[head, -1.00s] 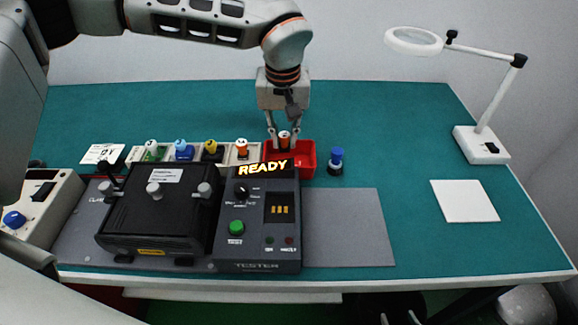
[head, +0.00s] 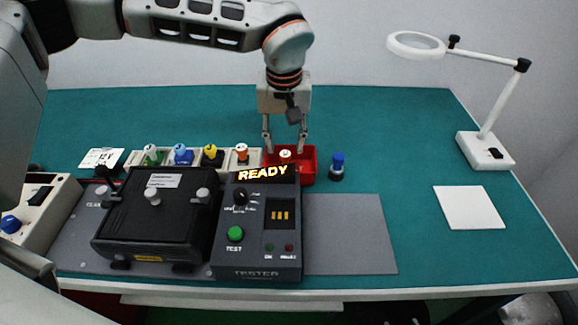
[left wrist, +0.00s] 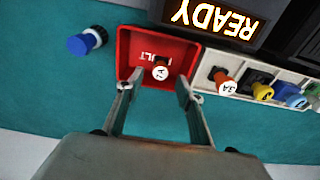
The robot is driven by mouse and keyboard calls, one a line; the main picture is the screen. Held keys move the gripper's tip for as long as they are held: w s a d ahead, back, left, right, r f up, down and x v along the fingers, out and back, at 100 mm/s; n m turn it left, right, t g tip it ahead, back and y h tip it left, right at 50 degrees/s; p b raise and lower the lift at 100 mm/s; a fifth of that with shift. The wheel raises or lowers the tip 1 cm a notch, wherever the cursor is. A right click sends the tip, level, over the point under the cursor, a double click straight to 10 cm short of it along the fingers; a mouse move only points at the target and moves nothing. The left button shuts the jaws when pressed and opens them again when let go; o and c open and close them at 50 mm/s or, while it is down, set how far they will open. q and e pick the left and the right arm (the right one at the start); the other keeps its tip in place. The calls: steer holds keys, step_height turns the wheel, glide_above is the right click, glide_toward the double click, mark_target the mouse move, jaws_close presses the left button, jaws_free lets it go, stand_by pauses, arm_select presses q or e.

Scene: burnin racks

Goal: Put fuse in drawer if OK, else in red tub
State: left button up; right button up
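The fuse (left wrist: 160,72), with an orange body and a white top, is inside the red tub (left wrist: 124,58), which has lettering on its floor. In the head view, the fuse's white top (head: 285,154) shows within the red tub (head: 309,164), behind the tester (head: 256,262). My left gripper (head: 285,150) is open above the tub; in the left wrist view its fingertips (left wrist: 160,92) are spread wide, clear of the fuse on both sides. The tester's display reads READY. My right gripper is out of view. No drawer can be made out clearly.
A row of pale holders with coloured fuses (head: 181,153) stands left of the tub. A black clamped box (head: 152,225) sits beside the tester. A lamp (head: 485,150) and white pad (head: 469,208) are at the right.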

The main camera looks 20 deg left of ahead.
arm_select(q)
step_height(320, 180, up, 11)
steer(key=s, duration=0.1)
steer(key=shift+s+d, duration=0.15)
steer(key=shift+d, duration=0.05)
steer(key=shift+f, duration=0.1)
